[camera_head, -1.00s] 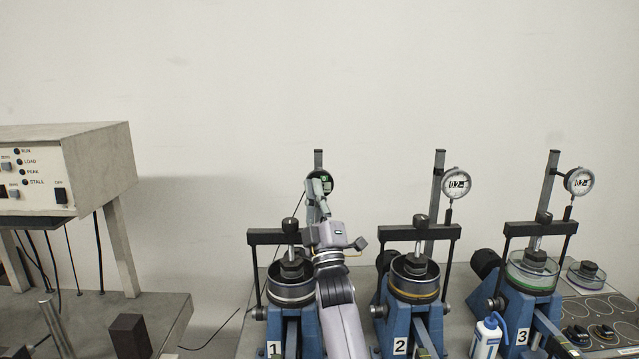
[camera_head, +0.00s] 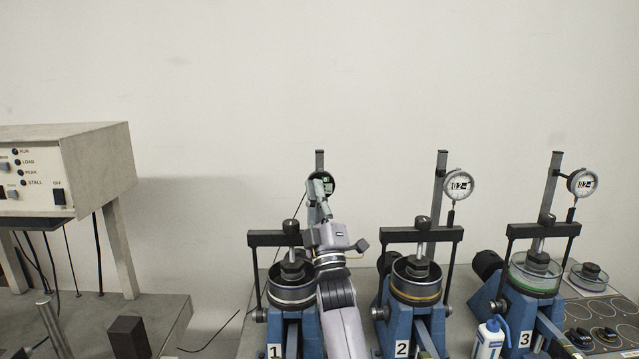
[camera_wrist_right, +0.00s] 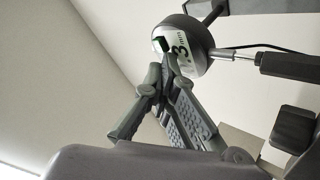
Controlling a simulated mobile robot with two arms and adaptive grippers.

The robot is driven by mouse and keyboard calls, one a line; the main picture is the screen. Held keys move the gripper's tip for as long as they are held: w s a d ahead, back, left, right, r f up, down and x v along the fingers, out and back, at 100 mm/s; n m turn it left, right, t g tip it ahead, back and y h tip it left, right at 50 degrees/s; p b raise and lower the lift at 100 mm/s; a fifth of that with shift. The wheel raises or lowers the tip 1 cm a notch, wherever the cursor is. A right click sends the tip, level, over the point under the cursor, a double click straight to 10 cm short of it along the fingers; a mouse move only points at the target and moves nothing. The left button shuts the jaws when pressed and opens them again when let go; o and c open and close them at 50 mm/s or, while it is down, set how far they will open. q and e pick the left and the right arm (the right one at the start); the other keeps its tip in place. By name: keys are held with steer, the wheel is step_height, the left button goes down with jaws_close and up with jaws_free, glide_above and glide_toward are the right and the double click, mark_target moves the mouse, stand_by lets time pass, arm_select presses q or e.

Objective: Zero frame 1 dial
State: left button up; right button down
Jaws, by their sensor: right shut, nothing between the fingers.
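Frame 1 (camera_head: 274,351) stands left of the other frames, with its metal cup and dark crossbar. Its dial (camera_head: 326,181) is on the upright post behind and is partly hidden by my right gripper (camera_head: 318,186). In the right wrist view the dial (camera_wrist_right: 197,62) is a dark round housing with a pale face; a large "3" and "mm" show on it. My right gripper (camera_wrist_right: 168,60) is shut and empty, its fingertips at the dial's face beside a small green-edged button. I cannot tell if they touch it. My left gripper is not in view.
Frame 2 (camera_head: 401,316) and frame 3 (camera_head: 522,308) stand to the right, each with its own dial. A white bottle (camera_head: 487,341) is between them at the front. A control box (camera_head: 95,165) stands on the left. The wall behind is bare.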

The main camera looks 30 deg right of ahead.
steer(key=shift+d+f, duration=0.1)
steer(key=shift+f, duration=0.05)
steer(key=shift+s+a+f+p, duration=0.1)
steer(key=shift+s+a+p, duration=0.3)
steer(key=shift+s, duration=0.5)
steer(key=shift+s+a+p, duration=0.25)
steer(key=shift+s+a, duration=0.2)
steer(key=shift+s, duration=0.4)
steer(key=shift+s+a+f+p, duration=0.1)
steer(key=shift+s+a+p, duration=0.3)
steer(key=shift+s, duration=0.5)
